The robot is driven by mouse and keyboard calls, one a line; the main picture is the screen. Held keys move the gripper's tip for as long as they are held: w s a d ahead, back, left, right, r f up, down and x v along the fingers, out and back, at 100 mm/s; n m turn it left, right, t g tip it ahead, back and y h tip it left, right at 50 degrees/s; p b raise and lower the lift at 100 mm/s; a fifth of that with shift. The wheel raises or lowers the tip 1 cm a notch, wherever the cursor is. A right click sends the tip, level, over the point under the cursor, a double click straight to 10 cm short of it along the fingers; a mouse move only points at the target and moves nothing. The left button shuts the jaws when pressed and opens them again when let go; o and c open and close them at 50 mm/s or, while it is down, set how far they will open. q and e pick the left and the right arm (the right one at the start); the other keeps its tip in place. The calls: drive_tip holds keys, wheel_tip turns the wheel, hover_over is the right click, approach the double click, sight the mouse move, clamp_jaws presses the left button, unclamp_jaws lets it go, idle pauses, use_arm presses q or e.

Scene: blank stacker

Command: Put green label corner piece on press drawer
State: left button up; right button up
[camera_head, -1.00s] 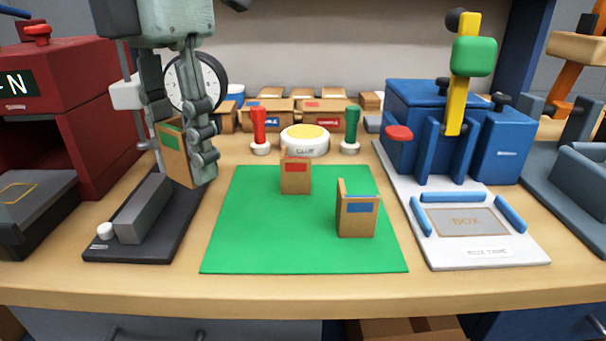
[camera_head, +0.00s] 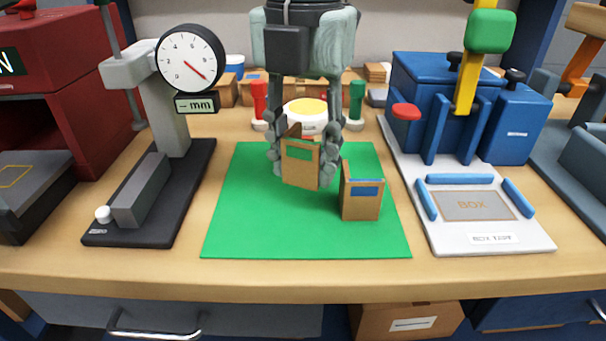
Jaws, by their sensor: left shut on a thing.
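The green label corner piece (camera_head: 301,165) is brown cardboard with a green label on its front face. My left gripper (camera_head: 303,160) is shut on it, with fingers on both sides, over the green mat (camera_head: 235,215). I cannot tell whether the piece touches the mat. On the far left, the red machine (camera_head: 75,85) has a dark tray (camera_head: 22,178) with a yellow outline in front. On the right, the blue press (camera_head: 425,100) stands behind a white base with a BOX plate (camera_head: 472,206). My right gripper is not in view.
A blue label corner piece (camera_head: 361,195) stands on the mat, right of the held piece. The red label piece is hidden. A dial gauge stand (camera_head: 165,110) stands left of the mat. Red (camera_head: 259,100) and green (camera_head: 356,100) stamps stand behind. The mat's front is clear.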

sight(303, 205)
use_arm(q)
wheel_tip(303, 205, down, 3)
drive_tip(key=shift+a+f, duration=0.1)
drive_tip(key=shift+f, duration=0.2)
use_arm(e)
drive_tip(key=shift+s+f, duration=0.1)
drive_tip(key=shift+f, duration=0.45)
use_arm(q)
drive_tip(key=shift+f, duration=0.1)
drive_tip(key=o, duration=0.5)
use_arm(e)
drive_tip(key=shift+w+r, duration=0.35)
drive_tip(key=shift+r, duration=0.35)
